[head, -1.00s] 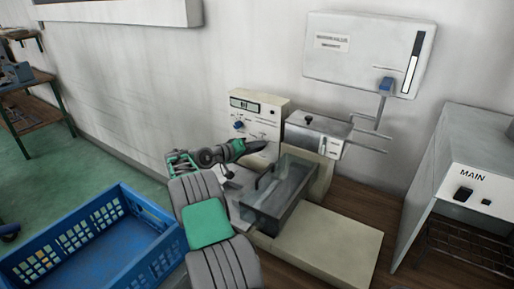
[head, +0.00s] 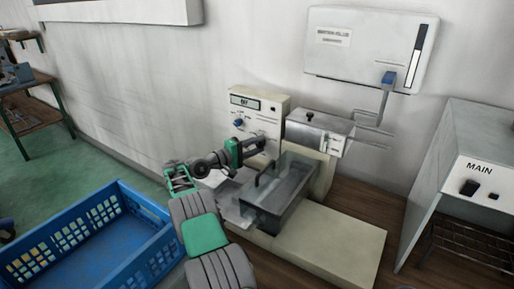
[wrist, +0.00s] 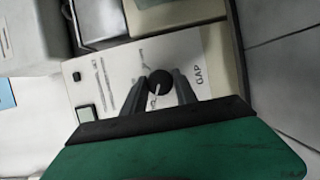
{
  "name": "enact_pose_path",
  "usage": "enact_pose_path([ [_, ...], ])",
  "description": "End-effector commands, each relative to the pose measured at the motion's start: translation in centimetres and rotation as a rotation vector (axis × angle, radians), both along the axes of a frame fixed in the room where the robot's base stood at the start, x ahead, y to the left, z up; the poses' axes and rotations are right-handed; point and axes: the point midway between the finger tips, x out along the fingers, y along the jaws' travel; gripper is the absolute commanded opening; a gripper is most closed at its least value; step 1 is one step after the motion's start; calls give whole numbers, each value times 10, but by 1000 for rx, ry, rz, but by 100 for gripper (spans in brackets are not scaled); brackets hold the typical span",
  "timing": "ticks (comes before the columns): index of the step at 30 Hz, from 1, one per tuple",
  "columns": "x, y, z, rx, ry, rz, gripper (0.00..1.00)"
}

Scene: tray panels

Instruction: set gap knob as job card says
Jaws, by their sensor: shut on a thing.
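The gap knob (wrist: 160,82) is round and black with a pale pointer line, on the white panel beside the printed word GAP in the wrist view. My gripper (wrist: 165,85) is shut on it, one dark finger on each side. In the head view my gripper (head: 262,143) reaches the lower part of the cream machine's front panel (head: 256,113), and the knob is hidden there. The panel's small display (head: 244,102) is too small to read surely. I cannot make out a job card with readable text.
A blue knob (head: 238,123) sits left on the panel. A clear-walled tray (head: 290,190) with a handle stands right of my gripper. A blue crate (head: 95,240) is at lower left. A grey cabinet marked MAIN (head: 470,160) stands at right.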

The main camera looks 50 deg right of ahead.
Motion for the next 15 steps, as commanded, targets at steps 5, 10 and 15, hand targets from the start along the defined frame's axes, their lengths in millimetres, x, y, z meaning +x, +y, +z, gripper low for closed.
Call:
enact_pose_path([
  [5, 0, 0, 0, -1, 15, 1, 0],
  [10, 0, 0, 0, -1, 15, 1, 0],
  [15, 0, 0, 0, -1, 14, 1, 37],
])
